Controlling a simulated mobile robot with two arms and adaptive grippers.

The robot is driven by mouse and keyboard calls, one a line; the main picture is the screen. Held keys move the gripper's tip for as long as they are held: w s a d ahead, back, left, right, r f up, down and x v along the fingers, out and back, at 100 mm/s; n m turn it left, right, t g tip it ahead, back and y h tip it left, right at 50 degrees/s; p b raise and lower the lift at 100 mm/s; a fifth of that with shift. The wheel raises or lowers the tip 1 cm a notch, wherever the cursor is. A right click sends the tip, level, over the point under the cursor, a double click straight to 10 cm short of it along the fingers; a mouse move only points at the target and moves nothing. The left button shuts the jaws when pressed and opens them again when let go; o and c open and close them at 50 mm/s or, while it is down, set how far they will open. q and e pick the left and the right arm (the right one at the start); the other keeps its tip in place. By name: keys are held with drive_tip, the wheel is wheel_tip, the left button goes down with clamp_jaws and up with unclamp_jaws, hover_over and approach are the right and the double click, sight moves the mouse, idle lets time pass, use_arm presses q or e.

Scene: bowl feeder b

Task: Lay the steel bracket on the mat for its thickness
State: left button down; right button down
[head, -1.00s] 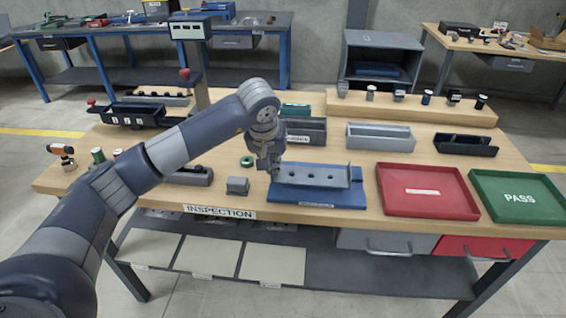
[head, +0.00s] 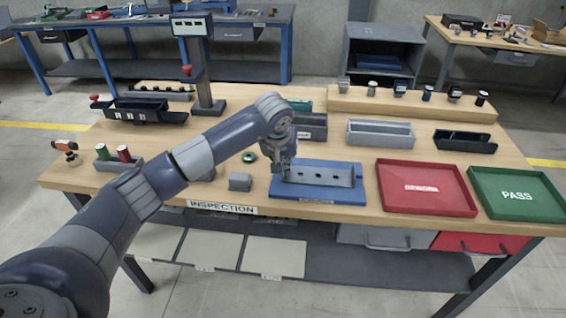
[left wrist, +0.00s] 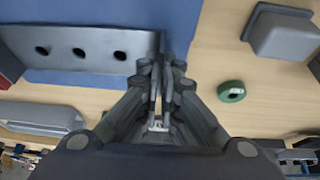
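The steel bracket (head: 320,174) is a grey plate with a row of holes. It lies lengthwise over the blue mat (head: 345,207) near the front of the bench; whether it fully touches the mat I cannot tell. My left gripper (head: 284,170) is at the bracket's left end, pointing down. In the left wrist view the fingers (left wrist: 161,72) are close together at the end edge of the bracket (left wrist: 85,48), and they appear shut on it. The fingertips partly hide that edge. The mat (left wrist: 110,14) shows beneath the bracket. My right gripper is not in view.
A small grey block (head: 240,182) and a green ring (head: 249,157) lie left of the mat. The red tray (head: 425,212) and green PASS tray (head: 520,217) stand to the right. Grey bins (head: 380,140) stand behind. A gauge stand (head: 204,85) rises at back left.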

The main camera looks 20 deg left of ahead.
use_arm(q)
drive_tip(key=shift+f, duration=0.1)
drive_tip(key=c, duration=1.8)
unclamp_jaws()
